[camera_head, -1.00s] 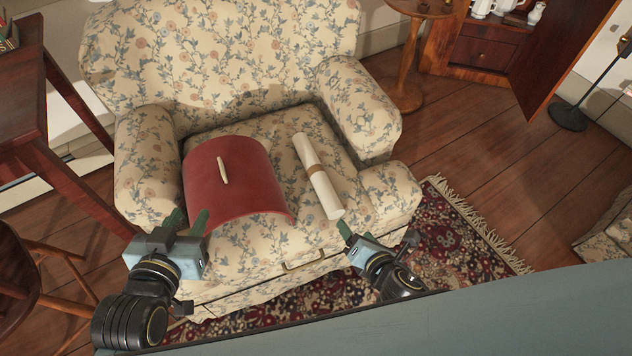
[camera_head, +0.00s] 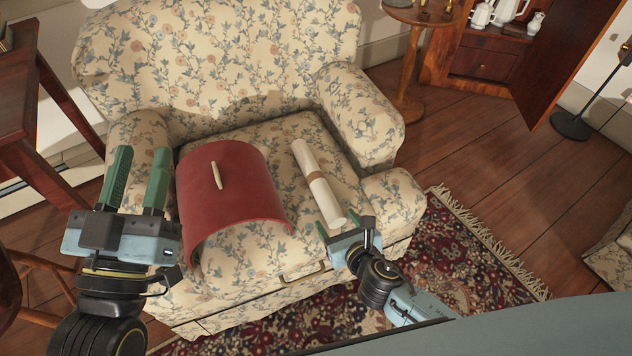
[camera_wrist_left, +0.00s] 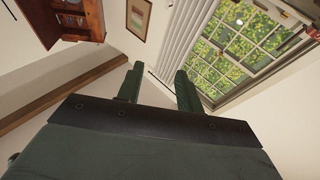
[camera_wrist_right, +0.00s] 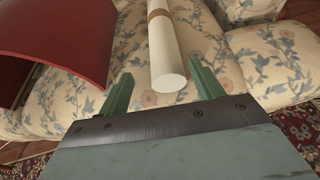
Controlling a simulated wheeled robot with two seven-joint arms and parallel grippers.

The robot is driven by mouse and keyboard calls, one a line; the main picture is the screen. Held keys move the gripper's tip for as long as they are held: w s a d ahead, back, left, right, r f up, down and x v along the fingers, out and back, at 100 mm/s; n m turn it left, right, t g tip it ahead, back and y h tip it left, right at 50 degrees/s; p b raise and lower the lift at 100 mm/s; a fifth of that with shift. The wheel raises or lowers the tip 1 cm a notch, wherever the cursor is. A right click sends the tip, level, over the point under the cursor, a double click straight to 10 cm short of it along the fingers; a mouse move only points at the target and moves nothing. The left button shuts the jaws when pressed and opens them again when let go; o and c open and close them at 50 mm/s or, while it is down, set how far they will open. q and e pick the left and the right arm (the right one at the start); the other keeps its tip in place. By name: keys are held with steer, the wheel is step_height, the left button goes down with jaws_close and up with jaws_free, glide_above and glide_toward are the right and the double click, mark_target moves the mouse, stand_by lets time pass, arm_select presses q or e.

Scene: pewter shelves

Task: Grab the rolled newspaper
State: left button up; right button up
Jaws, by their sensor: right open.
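The rolled newspaper (camera_head: 316,180) is a white roll with a tan band, lying on the seat of the floral armchair (camera_head: 240,60). Its near end points toward my right gripper (camera_head: 346,228), which is open just short of that end. In the right wrist view the roll (camera_wrist_right: 168,50) lies between the lines of the two fingers of the gripper (camera_wrist_right: 158,85), nearer the middle, with its end close to them. My left gripper (camera_head: 138,165) is open and empty, raised at the left of the chair. In the left wrist view its fingers (camera_wrist_left: 160,80) are apart with nothing between them.
A curved red panel with a pale handle (camera_head: 235,190) rests on the seat left of the roll; it also shows in the right wrist view (camera_wrist_right: 65,35). The chair's right arm (camera_head: 360,110) rises beside the roll. A wooden table (camera_head: 20,110) stands at the left.

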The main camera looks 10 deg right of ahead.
mark_target(330, 207)
steer(key=shift+w+f, duration=0.25)
steer(key=shift+w, duration=0.3)
steer(key=b+x, duration=0.1)
steer(key=x, duration=0.1)
steer(key=b+x, duration=0.1)
steer(key=x, duration=0.1)
steer(key=shift+w+d+b, duration=0.1)
steer(key=shift+d+b, duration=0.2)
steer(key=shift+b, duration=0.05)
arm_select(q)
steer(key=shift+s+a+r+t+h, duration=0.1)
steer(key=shift+s+r+t+h, duration=0.15)
steer(key=shift+s+r+t, duration=0.55)
steer(key=shift+s+a+r+t+h, duration=0.15)
steer(key=shift+s+r+t+h, duration=0.3)
steer(key=shift+t, duration=0.55)
steer(key=shift+s+a+r+t+h, duration=0.1)
steer(key=shift+s+r+t, duration=0.4)
steer(key=shift+r+t, duration=0.35)
arm_select(e)
steer(key=shift+w+a+f, duration=0.1)
steer(key=shift+w, duration=0.4)
steer(key=c, duration=1.2)
